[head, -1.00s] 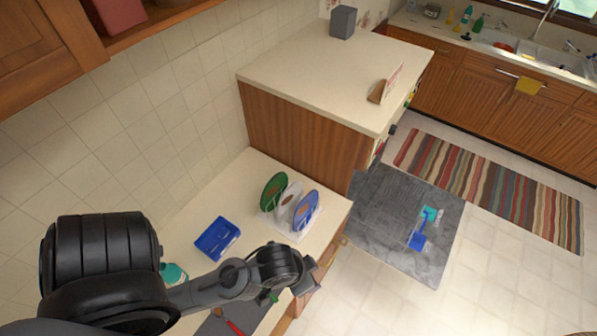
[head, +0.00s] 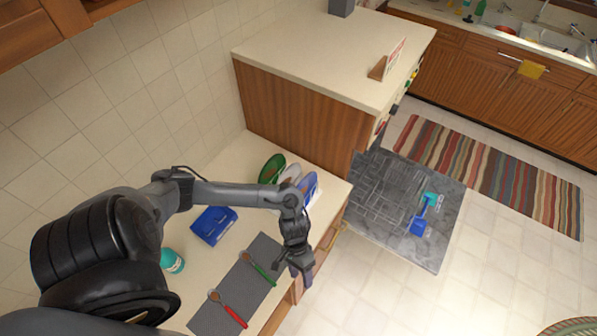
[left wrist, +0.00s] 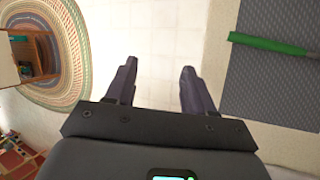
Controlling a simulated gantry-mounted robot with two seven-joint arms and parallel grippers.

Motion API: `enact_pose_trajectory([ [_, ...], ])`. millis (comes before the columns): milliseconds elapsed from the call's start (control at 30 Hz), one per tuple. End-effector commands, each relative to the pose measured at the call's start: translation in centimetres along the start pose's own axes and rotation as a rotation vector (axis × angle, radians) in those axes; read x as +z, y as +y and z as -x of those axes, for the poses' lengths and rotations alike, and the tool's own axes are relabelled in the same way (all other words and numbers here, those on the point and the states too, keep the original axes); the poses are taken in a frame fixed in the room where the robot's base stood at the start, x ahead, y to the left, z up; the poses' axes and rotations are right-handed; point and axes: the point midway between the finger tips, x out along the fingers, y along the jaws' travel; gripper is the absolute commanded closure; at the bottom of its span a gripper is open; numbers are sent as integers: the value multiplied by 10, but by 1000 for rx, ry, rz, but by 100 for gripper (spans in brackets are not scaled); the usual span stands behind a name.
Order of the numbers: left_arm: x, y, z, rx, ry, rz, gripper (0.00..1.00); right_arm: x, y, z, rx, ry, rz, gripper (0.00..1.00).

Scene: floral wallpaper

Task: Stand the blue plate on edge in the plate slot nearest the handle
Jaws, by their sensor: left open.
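The blue plate (head: 310,184) stands tilted at the right end of a row of plates on a white rack (head: 318,199) at the counter's far end. A white plate (head: 291,174) and a green plate (head: 271,168) stand to its left. My left arm crosses in front of the rack and hides its lower part; the individual slots and any rack handle cannot be made out. My left gripper (head: 301,272) points down by the counter's front edge, nearer than the plates and apart from them. In the left wrist view its fingers (left wrist: 159,68) are open with only floor between them. My right gripper is not in view.
A grey mat (head: 217,315) on the counter holds a green-handled utensil (head: 258,268) and a red-handled one (head: 228,308). A blue tray (head: 214,225) and a teal bottle (head: 172,261) stand left of it. A taller wooden cabinet (head: 300,110) rises behind the rack.

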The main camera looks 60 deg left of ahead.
Motion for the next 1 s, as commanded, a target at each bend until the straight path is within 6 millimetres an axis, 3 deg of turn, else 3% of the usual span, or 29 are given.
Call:
enact_pose_trajectory([
  [33, -22, -29, 20, -58, 2, 30, 47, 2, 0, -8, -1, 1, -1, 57],
  [200, -74, -98, 102, -203, 45, 122, 47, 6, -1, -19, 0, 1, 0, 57],
  [367, -112, -132, 176, -279, 145, 166, 47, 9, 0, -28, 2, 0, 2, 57],
  [533, -140, -141, 233, -308, 250, 182, 47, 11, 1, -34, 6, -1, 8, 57],
  [733, -156, -138, 266, -307, 321, 179, 47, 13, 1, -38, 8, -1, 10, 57],
  [867, -161, -137, 265, -304, 331, 177, 47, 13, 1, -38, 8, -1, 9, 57],
  [1000, -165, -142, 250, -304, 330, 176, 47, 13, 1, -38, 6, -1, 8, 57],
])
